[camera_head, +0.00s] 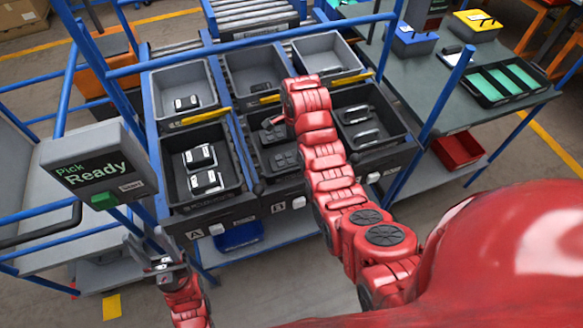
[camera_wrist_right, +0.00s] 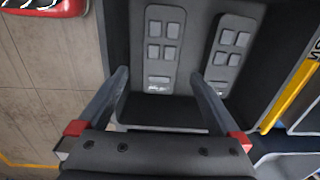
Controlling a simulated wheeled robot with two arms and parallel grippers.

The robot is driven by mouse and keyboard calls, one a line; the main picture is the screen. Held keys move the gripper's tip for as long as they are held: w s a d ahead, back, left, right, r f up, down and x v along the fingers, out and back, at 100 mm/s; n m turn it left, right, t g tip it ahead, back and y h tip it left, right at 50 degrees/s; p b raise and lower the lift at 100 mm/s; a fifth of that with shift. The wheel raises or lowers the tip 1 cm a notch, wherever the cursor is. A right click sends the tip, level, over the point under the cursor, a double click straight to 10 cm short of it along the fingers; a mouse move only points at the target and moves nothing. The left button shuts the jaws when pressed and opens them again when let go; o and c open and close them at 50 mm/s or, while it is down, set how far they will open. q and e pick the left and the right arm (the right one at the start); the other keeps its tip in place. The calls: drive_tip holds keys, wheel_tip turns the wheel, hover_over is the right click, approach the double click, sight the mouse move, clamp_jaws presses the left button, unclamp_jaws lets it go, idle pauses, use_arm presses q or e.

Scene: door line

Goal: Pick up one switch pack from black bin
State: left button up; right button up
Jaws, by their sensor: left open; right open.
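Two grey switch packs with square buttons lie side by side in the black bin (camera_wrist_right: 160,112): a left pack (camera_wrist_right: 162,48) and a right, slightly tilted pack (camera_wrist_right: 226,54). In the head view, the switch packs (camera_head: 285,160) show in the middle front bin beside my arm. My right gripper (camera_wrist_right: 158,78) is open and empty above the bin, its fingertips on either side of the left pack's lower end; I cannot tell the height gap. In the head view my right arm partly covers it. My left gripper (camera_head: 158,266) is open and empty, low in front of the rack.
The left front bin (camera_head: 168,193) holds white-and-black packs; the right front bin (camera_head: 398,150) holds dark pieces. Grey bins (camera_head: 185,90) stand behind. A "Pick Ready" display (camera_head: 95,170) is at left. Blue rails frame the rack; a table (camera_head: 440,100) with a tray is at right.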

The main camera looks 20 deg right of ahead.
sight(291, 157)
wheel_tip(291, 157, down, 2)
drive_tip(key=shift+w+f+p, duration=0.1)
drive_tip(key=shift+f+p, duration=0.15)
drive_tip(key=shift+p, duration=0.6)
drive_tip(key=shift+f, duration=0.3)
drive_tip(key=shift+a+f+p, duration=0.15)
drive_tip(key=shift+f+p, duration=0.2)
drive_tip(key=shift+p, duration=0.25)
drive_tip(key=shift+w+a+f+p, duration=0.1)
drive_tip(key=shift+f+p, duration=0.2)
drive_tip(key=shift+f, duration=0.15)
drive_tip(key=shift+w+a+f+p, duration=0.1)
drive_tip(key=shift+f+p, duration=0.2)
drive_tip(key=shift+f, duration=0.1)
drive_tip(key=shift+w+f, duration=0.1)
drive_tip(key=shift+f, duration=1.35)
drive_tip(key=shift+c, duration=0.3)
drive_tip(key=c, duration=1.3)
drive_tip(key=shift+c, duration=0.2)
drive_tip(key=shift+r, duration=0.15)
